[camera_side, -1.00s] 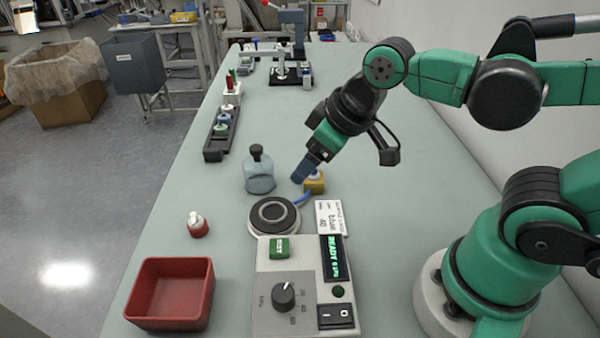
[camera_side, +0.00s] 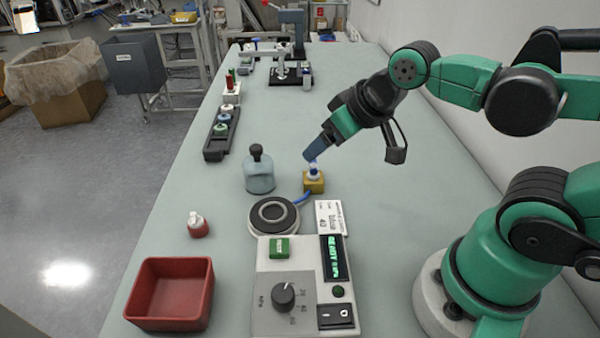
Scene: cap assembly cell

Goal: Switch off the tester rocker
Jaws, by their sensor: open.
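The tester (camera_side: 265,318) is a light grey box at the bottom middle of the side view, with a dark dial, a green button and a lit green display (camera_side: 334,258) that begins with READY. Its black rocker (camera_side: 337,316) sits at the lower right corner of the tester's top, marked I and O; I cannot tell which side is pressed. My gripper (camera_side: 309,157) is open, with blue-grey fingers, well behind the tester and above a small yellow block (camera_side: 314,185) with a blue and white piece on top. It looks empty; the gap between its fingers is hard to see.
A round black-topped pad (camera_side: 274,215) and a white label card (camera_side: 329,217) lie behind the tester. A grey-blue bottle (camera_side: 259,172) stands left of my gripper. A red tray (camera_side: 172,292) and a small red-and-white bottle (camera_side: 197,225) are at left.

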